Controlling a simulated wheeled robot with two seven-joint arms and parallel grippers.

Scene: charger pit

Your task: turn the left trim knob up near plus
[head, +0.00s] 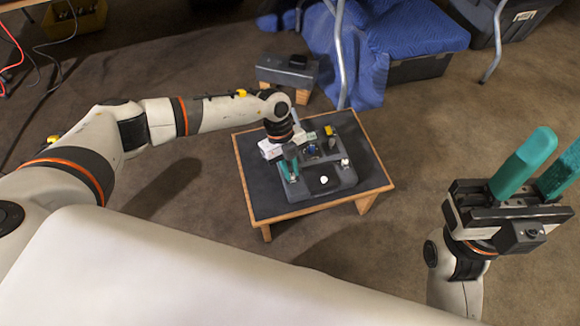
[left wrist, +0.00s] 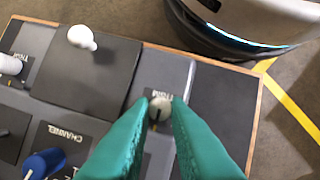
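The left trim knob (left wrist: 160,107) is small, round and pale, on a grey panel strip marked TRIM. My left gripper (left wrist: 161,103) has its teal fingertips on either side of the knob, seemingly touching it. In the head view my left gripper (head: 291,170) points down at the left part of the control box (head: 333,184) and hides the knob there. The plus mark cannot be read; part of the dial is behind the fingers. My right gripper (head: 560,148) is raised at the right, its teal fingers apart and empty.
The box stands on a low dark table (head: 262,201) with a wooden edge. A white-tipped stick (left wrist: 82,38), a blue channel knob (left wrist: 42,163) and another trim knob (left wrist: 10,65) are close by. A grey case (head: 287,73) stands behind the table.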

